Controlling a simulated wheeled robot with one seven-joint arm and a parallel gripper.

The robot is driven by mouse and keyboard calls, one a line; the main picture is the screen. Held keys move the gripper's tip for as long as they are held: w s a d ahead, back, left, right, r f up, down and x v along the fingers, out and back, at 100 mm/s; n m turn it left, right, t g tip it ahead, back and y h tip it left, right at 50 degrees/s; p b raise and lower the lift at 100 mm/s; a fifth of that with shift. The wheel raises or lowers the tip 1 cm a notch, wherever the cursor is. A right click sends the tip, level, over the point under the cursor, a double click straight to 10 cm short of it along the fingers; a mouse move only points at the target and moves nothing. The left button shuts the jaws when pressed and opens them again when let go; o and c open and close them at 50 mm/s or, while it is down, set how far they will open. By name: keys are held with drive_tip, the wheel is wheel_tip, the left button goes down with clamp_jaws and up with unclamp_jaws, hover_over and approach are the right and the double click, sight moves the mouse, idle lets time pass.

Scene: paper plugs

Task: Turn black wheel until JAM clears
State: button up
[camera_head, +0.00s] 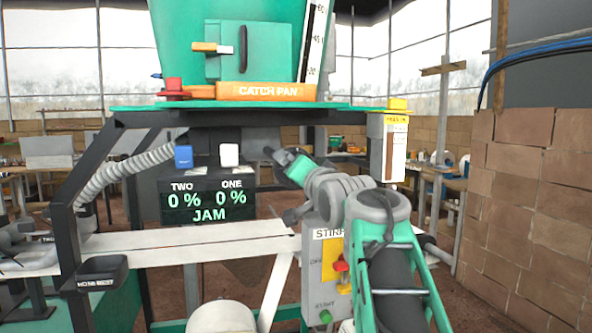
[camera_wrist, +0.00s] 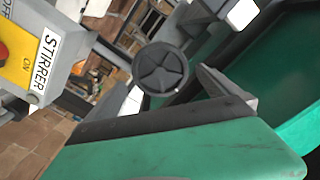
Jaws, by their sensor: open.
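The display (camera_head: 209,201) reads TWO 0 %, ONE 0 % and, in green, JAM. My gripper (camera_head: 276,163) is open, just right of and above the display, under the green tabletop.
The grey STIRRER box (camera_head: 324,262) stands close below my arm; it also shows in the wrist view (camera_wrist: 38,55). A blue button (camera_head: 183,156) and a white button (camera_head: 229,155) sit above the display. The orange catch pan (camera_head: 266,91) is above. A brick wall (camera_head: 535,200) stands right.

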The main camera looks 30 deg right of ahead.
drive_tip(key=shift+p+x, duration=0.75)
drive_tip(key=shift+x, duration=1.2)
drive_tip(key=c, duration=1.2)
drive_tip(key=n+b, duration=0.3)
drive_tip(key=n, duration=0.3)
drive_tip(key=o, duration=1.2)
drive_tip(key=shift+s, duration=0.1)
